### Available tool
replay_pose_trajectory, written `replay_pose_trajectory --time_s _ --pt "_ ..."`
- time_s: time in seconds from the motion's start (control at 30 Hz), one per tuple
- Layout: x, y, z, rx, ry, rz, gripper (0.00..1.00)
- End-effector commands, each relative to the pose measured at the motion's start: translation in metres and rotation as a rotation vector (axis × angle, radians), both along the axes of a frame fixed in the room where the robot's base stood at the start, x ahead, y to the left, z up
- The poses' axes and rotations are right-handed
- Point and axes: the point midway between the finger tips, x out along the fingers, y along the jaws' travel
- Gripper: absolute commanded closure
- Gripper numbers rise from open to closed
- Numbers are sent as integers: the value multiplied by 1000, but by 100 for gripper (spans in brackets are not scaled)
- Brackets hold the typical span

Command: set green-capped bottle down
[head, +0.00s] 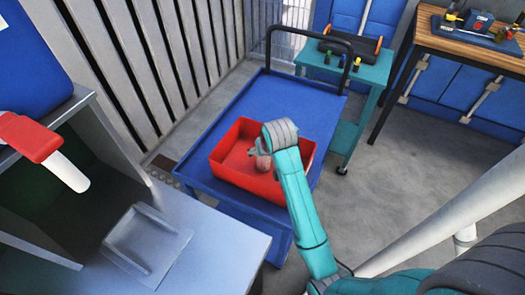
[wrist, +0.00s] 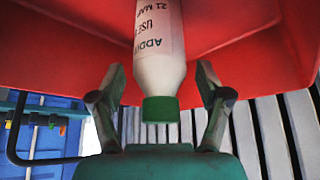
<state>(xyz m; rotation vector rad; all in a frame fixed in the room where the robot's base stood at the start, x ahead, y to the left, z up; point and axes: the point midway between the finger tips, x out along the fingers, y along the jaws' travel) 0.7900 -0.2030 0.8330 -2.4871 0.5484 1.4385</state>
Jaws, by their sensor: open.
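The green-capped bottle (wrist: 160,62) is white with printed lettering. In the wrist view it lies lengthwise between my gripper's fingers, its green cap (wrist: 160,109) towards the palm and its far end cut off by the frame. My gripper (wrist: 161,76) is open, with a gap between each finger and the bottle. The red bin (head: 243,185) stands on the blue cart, and its red walls (wrist: 50,55) surround the bottle's upper part in the wrist view. In the head view my arm's end is over the bin and hides part of its inside; the bottle is not clearly visible there.
The blue cart (head: 250,98) has bare deck behind the bin and a dark handle (head: 310,35). A teal side table (head: 352,77) with small items stands behind it. A grey bench (head: 215,248) is at front left, with a red-and-white object (head: 35,140) above.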

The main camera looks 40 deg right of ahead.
Motion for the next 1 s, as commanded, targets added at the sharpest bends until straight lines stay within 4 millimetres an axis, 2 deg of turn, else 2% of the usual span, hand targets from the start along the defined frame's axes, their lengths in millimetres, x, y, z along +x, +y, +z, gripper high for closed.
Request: replay_pose_trajectory --time_s 0.3,0.5,0.7,1.0 --pt "-28 13 56 -1 -3 0 24" --pt "-40 19 79 -1 -2 0 24" --pt "-45 21 87 0 0 0 24" --pt "-46 21 87 0 1 0 24"
